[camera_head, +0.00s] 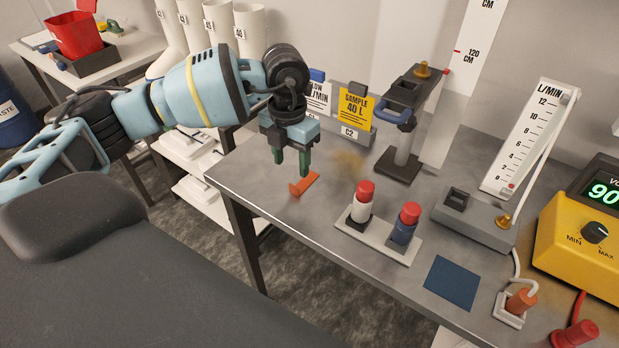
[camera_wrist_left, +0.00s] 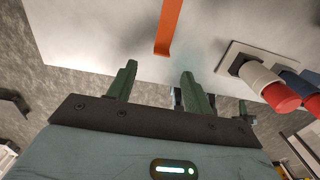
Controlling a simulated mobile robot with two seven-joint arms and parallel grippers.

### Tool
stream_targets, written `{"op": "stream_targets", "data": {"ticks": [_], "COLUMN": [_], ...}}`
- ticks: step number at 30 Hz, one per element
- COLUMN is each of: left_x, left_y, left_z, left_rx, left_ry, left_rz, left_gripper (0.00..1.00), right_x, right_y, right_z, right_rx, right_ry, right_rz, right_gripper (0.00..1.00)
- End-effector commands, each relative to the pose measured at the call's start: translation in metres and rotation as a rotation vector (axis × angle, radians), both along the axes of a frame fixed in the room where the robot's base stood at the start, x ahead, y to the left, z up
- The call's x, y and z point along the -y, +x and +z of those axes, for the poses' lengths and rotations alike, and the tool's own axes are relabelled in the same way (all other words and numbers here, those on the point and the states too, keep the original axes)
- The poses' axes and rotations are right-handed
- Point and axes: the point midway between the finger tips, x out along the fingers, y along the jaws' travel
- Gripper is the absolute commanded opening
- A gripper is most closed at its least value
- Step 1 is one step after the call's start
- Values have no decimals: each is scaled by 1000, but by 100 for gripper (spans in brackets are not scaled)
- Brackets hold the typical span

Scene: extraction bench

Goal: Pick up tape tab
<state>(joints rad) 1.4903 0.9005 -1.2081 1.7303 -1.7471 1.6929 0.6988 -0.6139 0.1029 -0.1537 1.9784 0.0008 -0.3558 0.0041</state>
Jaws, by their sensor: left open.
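The tape tab is a small orange strip (camera_head: 304,184) with a bent-up end, lying on the grey bench near its left edge. It also shows in the left wrist view (camera_wrist_left: 168,28), running from the top edge toward the space between the fingers. My left gripper (camera_head: 291,170) is open and empty, pointing down just above and slightly left of the strip in the head view. Its two green fingers (camera_wrist_left: 155,85) stand apart, and the strip's near end lies beyond their tips. My right gripper is in neither view.
A white base (camera_head: 378,238) with two red-capped bottles (camera_head: 362,202) (camera_head: 404,223) stands right of the strip. A black stand (camera_head: 401,165) and a yellow sample card (camera_head: 354,108) are behind. A blue square pad (camera_head: 452,283) lies at front right. Bench around the strip is clear.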

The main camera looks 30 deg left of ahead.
Motion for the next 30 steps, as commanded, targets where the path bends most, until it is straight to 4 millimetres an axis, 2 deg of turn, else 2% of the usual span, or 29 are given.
{"op": "stream_targets", "data": {"ticks": [7, 15, 20, 30], "left_x": [-4, -3, -3, 1], "left_y": [1, 0, 1, 2], "left_z": [0, -24, -26, -68], "left_rx": [2, 0, 3, 3], "left_ry": [16, 14, 13, 13], "left_rz": [7, 5, 5, 6], "left_gripper": [51, 51, 51, 51], "right_x": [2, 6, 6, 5], "right_y": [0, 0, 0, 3], "right_z": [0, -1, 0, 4], "right_rx": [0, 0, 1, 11], "right_ry": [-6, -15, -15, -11], "right_rz": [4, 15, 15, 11], "right_gripper": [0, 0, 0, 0]}}
